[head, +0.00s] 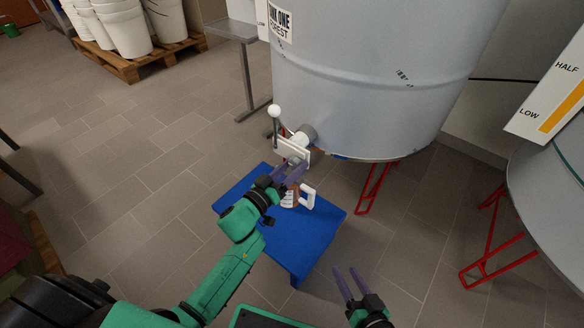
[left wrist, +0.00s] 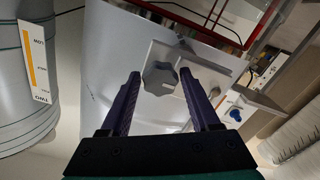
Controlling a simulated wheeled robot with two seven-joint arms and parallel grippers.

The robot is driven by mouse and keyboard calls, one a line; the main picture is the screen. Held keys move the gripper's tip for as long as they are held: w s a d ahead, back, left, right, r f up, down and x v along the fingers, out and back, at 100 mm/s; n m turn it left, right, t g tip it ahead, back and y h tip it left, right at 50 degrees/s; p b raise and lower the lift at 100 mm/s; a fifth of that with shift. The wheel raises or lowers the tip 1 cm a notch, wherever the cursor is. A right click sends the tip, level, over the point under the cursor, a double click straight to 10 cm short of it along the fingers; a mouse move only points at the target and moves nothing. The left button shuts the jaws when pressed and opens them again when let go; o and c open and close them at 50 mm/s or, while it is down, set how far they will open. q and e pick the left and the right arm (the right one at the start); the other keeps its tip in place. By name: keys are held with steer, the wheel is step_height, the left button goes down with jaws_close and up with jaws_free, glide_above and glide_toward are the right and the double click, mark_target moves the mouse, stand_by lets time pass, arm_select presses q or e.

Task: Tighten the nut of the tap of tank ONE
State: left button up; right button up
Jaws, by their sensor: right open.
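Tank ONE (head: 365,75) is a large pale grey tank, labelled at its upper left. Its tap (head: 292,152) sticks out low on the tank, with a white plate and an upright lever topped by a white ball (head: 274,111). In the left wrist view, a dark grey lobed nut (left wrist: 160,78) sits in front of the white plate. My left gripper (head: 290,172) is at the tap. Its fingers are apart, one to each side of the nut in that view; contact is not visible. My right gripper (head: 346,282) is open and empty, away from the tap.
A blue stand (head: 317,232) under the tap holds a jug with a white handle (head: 309,196). Red tank legs (head: 373,188) stand behind it. A second tank (head: 555,190) with a level scale is at the right.

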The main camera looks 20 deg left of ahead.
arm_select(q)
jaws_close()
steer(key=shift+m, duration=0.4)
arm_select(e)
steer(key=shift+r, duration=0.15)
arm_select(q)
steer(key=shift+m+p, duration=0.65)
steer(key=shift+m, duration=0.35)
steer(key=m+p, duration=0.1)
steer(key=m, duration=0.3)
steer(key=shift+m, duration=0.3)
steer(key=m, duration=0.5)
steer(key=shift+a+f, duration=0.1)
steer(key=m, duration=0.5)
arm_select(e)
step_height(320, 180, up, 2)
arm_select(q)
steer(key=shift+m, duration=0.4)
